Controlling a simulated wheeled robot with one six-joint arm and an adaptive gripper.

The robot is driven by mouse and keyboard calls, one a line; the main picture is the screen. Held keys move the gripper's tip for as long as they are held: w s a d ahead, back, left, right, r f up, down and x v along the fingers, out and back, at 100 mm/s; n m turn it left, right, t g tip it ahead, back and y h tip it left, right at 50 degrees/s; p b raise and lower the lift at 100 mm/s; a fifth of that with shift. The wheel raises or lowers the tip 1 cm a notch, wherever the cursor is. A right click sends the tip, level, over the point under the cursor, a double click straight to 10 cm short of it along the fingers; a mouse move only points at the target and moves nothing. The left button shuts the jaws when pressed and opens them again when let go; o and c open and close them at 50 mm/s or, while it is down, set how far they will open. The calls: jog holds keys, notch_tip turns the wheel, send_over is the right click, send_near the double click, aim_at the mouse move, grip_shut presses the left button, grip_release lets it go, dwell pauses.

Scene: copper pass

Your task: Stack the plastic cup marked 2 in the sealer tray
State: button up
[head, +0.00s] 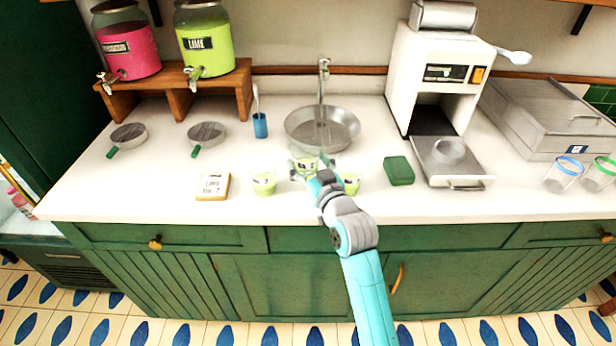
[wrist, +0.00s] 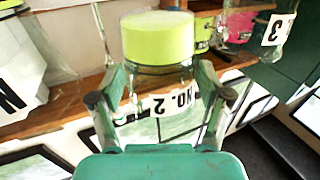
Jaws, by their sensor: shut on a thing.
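My gripper (head: 308,170) is shut on the plastic cup marked 2 (head: 307,164), which holds lime-green liquid. In the wrist view, the cup (wrist: 158,40) sits between the two fingers of my gripper (wrist: 161,85), with its "NO. 2" label upside down. I cannot tell whether it is clear of the counter. The sealer tray (head: 470,174) is a metal tray pulled out at the front of the white sealer machine (head: 432,65), to the right of my gripper. A round grey metal piece (head: 449,151) stands in the tray.
A lime cup marked 3 (head: 264,184) stands left of my gripper and another lime cup (head: 351,184) stands right of it. A green block (head: 398,170) lies between my gripper and the tray. The sink (head: 322,128) is behind. Two empty cups (head: 565,174) stand far right.

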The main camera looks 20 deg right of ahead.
aim_at(308, 177)
jog(key=shift+f, duration=2.25)
jog(key=shift+f, duration=0.2)
jog(key=o, duration=1.1)
jog(key=shift+o, duration=0.2)
jog(key=shift+s, duration=0.15)
jog(key=s+d, duration=0.1)
jog(key=s, duration=0.9)
jog(key=shift+s+d+r, duration=0.15)
jog(key=shift+s+r, duration=0.05)
jog(key=shift+s, duration=0.05)
